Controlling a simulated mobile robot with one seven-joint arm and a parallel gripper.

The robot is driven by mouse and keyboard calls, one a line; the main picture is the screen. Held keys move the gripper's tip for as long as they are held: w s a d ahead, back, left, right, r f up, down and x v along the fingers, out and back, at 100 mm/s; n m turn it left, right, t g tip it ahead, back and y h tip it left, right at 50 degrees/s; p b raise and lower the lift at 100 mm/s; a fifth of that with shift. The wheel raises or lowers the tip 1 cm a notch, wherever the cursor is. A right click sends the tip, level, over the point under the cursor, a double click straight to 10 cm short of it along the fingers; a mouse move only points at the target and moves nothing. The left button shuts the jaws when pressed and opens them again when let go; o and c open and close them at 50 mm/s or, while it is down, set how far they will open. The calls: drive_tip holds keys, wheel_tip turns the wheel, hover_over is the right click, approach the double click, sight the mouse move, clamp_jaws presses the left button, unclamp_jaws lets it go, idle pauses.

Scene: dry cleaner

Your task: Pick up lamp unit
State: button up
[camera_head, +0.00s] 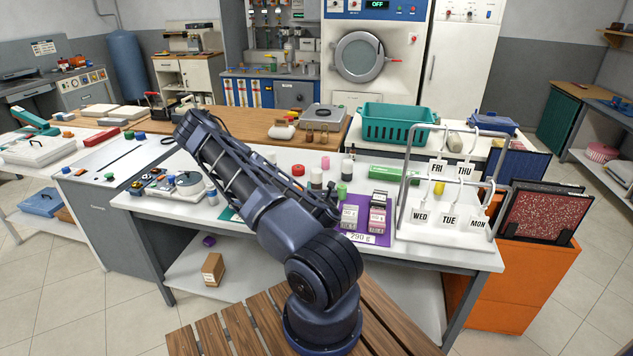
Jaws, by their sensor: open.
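I cannot pick out a lamp unit for certain. Small items that are hard to name stand on the white table (400,252), among them a green cylinder (341,191), a red-capped one (298,170) and a yellow one (439,188). My arm rises from the wooden platform, bends at the upper left and folds back over the table. My gripper (328,213) appears as a dark shape above the table, left of the pink boxes. It is open, with nothing visibly held. The arm hides part of the table behind it.
A rack with day tags (448,222) stands on the table's right end, beside an orange cabinet (520,280). Pink boxes (378,212) stand on a purple mat. A teal basket (395,124) is behind. A small carton (213,270) sits on the lower shelf.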

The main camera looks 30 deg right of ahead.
sight(317, 176)
drive_tip(key=shift+s+a+n, duration=0.1)
drive_tip(key=shift+a+n, duration=0.05)
drive_tip(key=shift+n, duration=0.45)
drive_tip(key=x, duration=1)
drive_tip(key=shift+w+r, duration=0.25)
drive_tip(key=shift+w, duration=0.2)
drive_tip(key=c, duration=1.1)
